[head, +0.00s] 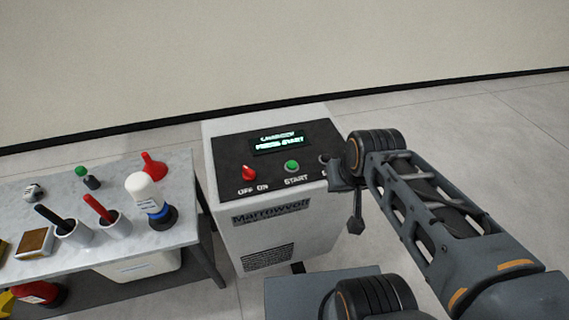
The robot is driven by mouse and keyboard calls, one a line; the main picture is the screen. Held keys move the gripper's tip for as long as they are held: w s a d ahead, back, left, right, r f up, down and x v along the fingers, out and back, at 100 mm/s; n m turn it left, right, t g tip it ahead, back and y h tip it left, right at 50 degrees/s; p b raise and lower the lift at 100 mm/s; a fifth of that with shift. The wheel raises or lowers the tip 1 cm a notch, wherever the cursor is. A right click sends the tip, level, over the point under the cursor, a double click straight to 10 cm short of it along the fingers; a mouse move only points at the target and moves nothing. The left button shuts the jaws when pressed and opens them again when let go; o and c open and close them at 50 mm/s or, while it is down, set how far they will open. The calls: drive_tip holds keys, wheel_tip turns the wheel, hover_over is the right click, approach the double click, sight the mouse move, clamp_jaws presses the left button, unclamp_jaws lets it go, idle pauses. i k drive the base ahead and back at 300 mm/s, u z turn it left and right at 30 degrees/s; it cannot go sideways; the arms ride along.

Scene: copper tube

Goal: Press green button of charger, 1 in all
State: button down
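The charger (262,230) is a white box with a black top panel, standing on the floor in the middle of the head view. Its lit display (278,143) reads "PRESS START". The green button (292,166) sits on the panel above the label "START", with a red OFF/ON switch (249,173) to its left. My gripper (355,226) hangs at the right side of the charger, right of the green button and apart from it. Its fingers look small and dark, and I cannot tell whether they are open or shut. My arm hides the panel's right end, including part of another label.
A marble-topped table (184,165) stands left of the charger. A white bin (140,268) is below. Open floor lies behind and right.

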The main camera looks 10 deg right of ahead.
sight(292, 165)
drive_tip(key=k, duration=0.35)
drive_tip(key=u, duration=0.8)
